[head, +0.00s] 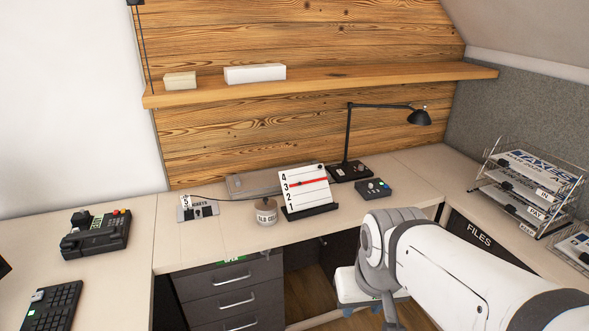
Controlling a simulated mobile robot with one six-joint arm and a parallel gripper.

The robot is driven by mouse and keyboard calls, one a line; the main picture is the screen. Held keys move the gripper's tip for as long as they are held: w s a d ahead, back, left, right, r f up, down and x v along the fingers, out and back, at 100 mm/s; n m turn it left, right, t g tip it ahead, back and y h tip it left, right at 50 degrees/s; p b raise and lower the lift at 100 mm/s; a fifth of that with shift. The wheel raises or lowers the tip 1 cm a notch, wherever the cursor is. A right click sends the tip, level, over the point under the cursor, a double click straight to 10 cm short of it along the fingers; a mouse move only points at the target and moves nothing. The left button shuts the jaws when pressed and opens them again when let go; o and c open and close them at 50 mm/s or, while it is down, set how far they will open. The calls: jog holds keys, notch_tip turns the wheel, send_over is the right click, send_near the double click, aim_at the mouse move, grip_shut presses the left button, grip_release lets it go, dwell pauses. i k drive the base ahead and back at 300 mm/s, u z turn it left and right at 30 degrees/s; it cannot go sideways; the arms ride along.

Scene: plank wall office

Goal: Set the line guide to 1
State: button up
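The line guide is a red bar (309,182) across a white tilted board (308,196) standing on the desk. Numbers 4, 3, 2 and 1 run from top to bottom along the board's left edge. The red bar's left end is level with the 3. The board rests in a dark base (311,212). My white and grey arm fills the lower right, in front of and below the desk edge, apart from the board. I cannot make out my gripper's fingers.
A round pot (266,212) stands close left of the board, and a small dark control box (374,188) stands to its right. A black desk lamp (348,135) rises behind. A telephone (97,234) is at left, wire trays (530,185) at right. Drawers (233,292) lie below.

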aim_at(299, 183)
jog(key=k, duration=0.6)
jog(key=z, duration=0.55)
jog(key=i, duration=1.7)
